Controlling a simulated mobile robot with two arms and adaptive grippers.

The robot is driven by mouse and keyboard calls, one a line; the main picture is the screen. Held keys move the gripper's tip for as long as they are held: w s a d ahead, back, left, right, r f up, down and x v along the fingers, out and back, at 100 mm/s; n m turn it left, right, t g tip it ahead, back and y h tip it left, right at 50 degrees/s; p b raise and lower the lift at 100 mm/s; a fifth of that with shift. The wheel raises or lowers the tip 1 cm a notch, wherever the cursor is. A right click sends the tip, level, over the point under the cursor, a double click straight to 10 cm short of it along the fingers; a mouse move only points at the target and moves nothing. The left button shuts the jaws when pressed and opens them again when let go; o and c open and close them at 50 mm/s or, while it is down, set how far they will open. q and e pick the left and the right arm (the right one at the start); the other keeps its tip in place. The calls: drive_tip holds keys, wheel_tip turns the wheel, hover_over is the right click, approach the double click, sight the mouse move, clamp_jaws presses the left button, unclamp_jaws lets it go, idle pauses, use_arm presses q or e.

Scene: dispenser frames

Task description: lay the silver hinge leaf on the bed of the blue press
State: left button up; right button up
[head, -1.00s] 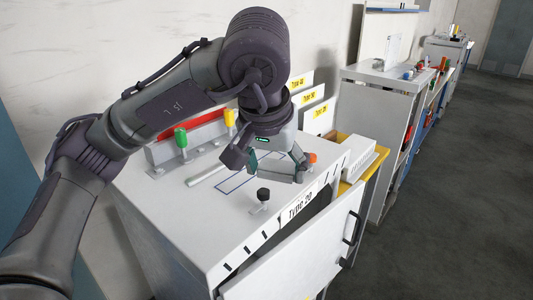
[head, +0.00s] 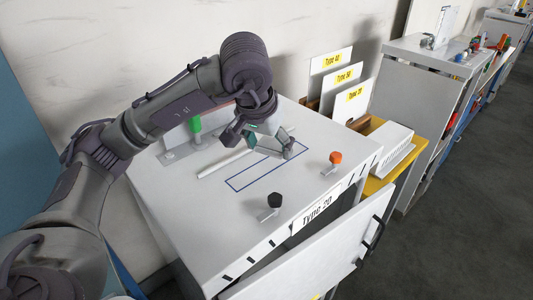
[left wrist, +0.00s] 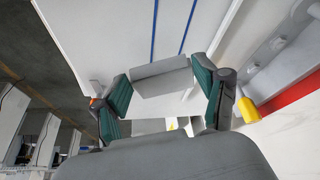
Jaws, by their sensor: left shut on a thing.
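My left gripper (head: 285,148) is low over the white cabinet top, near the far right end of a blue outlined rectangle (head: 243,180). In the left wrist view its two green-padded fingers (left wrist: 160,74) are shut on a flat grey plate, the silver hinge leaf (left wrist: 163,82). The head view mostly hides the leaf behind the fingers. I cannot tell whether it touches the top. I cannot make out a blue press as such; the outlined surface is on a white cabinet (head: 215,205) labelled "Type 20". My right gripper is not in view.
An orange knob (head: 335,157) and a black knob (head: 274,200) stand near the front edge. A green knob (head: 195,125) and a pale rod (head: 222,163) are behind. A cabinet door (head: 325,255) hangs open in front. Labelled cards (head: 352,103) and a yellow stand (head: 405,168) are to the right.

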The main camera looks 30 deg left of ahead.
sight(269, 168)
use_arm(q)
drive_tip(key=shift+w+a+f, duration=0.1)
drive_tip(key=shift+a+f, duration=0.05)
drive_tip(key=shift+a, duration=0.2)
drive_tip(key=shift+f, duration=0.2)
wheel_tip(269, 168, down, 3)
drive_tip(key=shift+f+p, duration=0.1)
drive_tip(key=shift+p, duration=0.85)
drive_tip(key=shift+f, duration=0.25)
drive_tip(key=shift+f+b, duration=0.2)
drive_tip(key=shift+b, duration=0.1)
drive_tip(key=o, duration=1.2)
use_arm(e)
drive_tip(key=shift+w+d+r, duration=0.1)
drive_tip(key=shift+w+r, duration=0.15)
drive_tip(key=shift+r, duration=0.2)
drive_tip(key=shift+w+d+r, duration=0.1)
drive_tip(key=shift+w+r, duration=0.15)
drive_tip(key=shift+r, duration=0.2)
use_arm(q)
drive_tip(key=shift+r, duration=0.1)
